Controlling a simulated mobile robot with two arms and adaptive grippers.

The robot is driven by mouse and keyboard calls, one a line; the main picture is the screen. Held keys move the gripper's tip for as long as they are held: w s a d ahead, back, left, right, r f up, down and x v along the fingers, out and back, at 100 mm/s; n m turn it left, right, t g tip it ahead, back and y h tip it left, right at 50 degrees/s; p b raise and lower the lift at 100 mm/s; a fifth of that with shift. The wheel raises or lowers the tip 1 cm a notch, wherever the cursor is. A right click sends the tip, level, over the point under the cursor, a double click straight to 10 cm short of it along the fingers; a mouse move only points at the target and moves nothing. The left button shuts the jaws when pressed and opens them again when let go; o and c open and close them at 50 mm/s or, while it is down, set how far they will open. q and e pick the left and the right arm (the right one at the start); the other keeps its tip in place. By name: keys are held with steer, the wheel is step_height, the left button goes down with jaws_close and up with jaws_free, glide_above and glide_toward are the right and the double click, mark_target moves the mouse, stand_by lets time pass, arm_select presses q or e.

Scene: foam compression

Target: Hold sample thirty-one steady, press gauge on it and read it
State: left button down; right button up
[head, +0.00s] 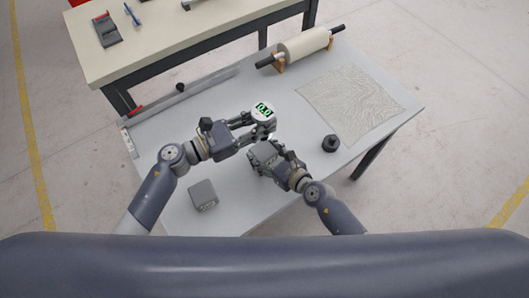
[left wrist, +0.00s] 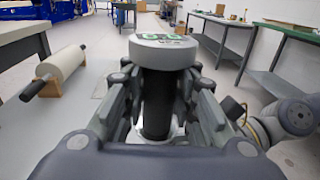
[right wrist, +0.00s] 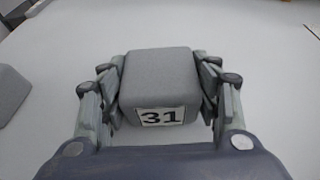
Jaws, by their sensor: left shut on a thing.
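The gauge (head: 263,111) has a round white head and a green-lit display that looks like 0.0. My left gripper (head: 248,128) is shut on its dark stem, which stands upright between the fingers in the left wrist view (left wrist: 157,105). Sample thirty-one (right wrist: 158,80) is a grey rounded block with a "31" label facing my right wrist. My right gripper (right wrist: 160,95) has its fingers close along both sides of the block; whether they press it cannot be told. No gauge shows on the block's top there. In the head view my right gripper (head: 265,152) largely hides the block.
Another grey block (head: 203,195) lies at the table's front left. A dark round knobbed object (head: 331,143) and a patterned sheet (head: 352,100) lie to the right. A roller on wooden stands (head: 303,45) is at the back. A long rule (head: 190,92) lies at the left.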

mark_target(262, 151)
arm_select(q)
steer(key=shift+d+f+n+t+y, duration=0.35)
steer(key=shift+n+t, duration=0.25)
steer(key=shift+t, duration=0.3)
steer(key=shift+d+f+n+t+y, duration=0.15)
steer(key=shift+f+n+t+y, duration=0.15)
steer(key=shift+n+t+y, duration=0.4)
steer(key=f+n+t+y, duration=0.2)
steer(key=y, duration=0.1)
steer(key=shift+a+f+t, duration=0.15)
steer(key=shift+a+t, duration=0.15)
steer(key=shift+t, duration=0.1)
steer(key=shift+a+f+n, duration=0.15)
steer(key=shift+f+n, duration=0.15)
steer(key=shift+f, duration=2)
steer(key=shift+s+a+f, duration=0.1)
steer(key=shift+f, duration=0.55)
steer(key=shift+r, duration=2.15)
